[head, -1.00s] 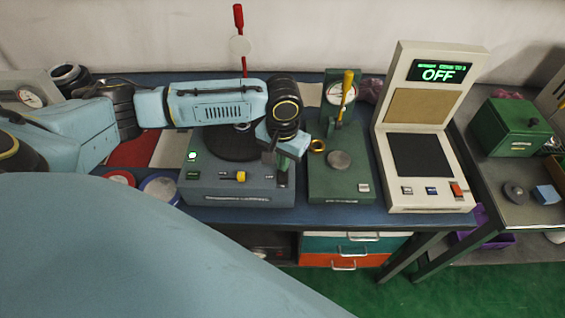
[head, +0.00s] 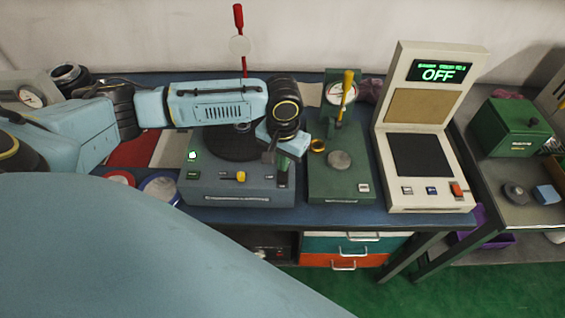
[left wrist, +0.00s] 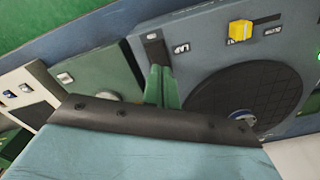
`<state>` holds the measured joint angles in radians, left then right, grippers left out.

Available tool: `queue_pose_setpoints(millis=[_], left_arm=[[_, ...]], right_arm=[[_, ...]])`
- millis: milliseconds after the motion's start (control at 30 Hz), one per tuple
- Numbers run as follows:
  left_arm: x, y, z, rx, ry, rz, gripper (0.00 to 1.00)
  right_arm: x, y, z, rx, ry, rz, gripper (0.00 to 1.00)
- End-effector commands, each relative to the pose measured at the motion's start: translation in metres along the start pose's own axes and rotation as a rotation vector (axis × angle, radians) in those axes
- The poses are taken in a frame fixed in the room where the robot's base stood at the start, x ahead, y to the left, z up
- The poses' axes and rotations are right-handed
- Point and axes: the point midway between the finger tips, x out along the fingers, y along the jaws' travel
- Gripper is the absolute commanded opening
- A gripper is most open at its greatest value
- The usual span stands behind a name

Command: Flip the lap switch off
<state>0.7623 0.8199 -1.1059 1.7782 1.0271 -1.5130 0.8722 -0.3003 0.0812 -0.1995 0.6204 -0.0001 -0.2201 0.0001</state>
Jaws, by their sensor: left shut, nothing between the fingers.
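The lap machine (head: 215,188) is a grey-blue box with a dark round plate (head: 232,144) on top. Its dark switch, marked LAP (left wrist: 155,48), sits at the right end of the front panel and also shows in the head view (head: 283,180). Which way the switch is tipped is not clear. A small green lamp (head: 192,155) glows on the panel. My left gripper (head: 285,163) is shut and empty, pointing down just above the switch. In the left wrist view its green fingers (left wrist: 160,77) end right beside the switch; contact cannot be told. My right gripper is out of view.
A yellow knob (head: 240,177) sits left of the switch. A cream console (head: 432,197) showing OFF stands further right. Bare blue bench edge runs along the front.

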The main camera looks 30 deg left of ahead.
Motion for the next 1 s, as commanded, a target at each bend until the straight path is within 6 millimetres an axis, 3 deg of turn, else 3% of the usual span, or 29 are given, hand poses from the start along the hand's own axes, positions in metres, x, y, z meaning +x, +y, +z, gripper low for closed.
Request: queue_pose_setpoints(millis=[1000], left_arm=[[0.0064, 0.0000, 0.0000, -0.001, 0.000, 0.000, 0.00]], right_arm=[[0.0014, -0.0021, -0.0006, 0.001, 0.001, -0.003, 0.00]])
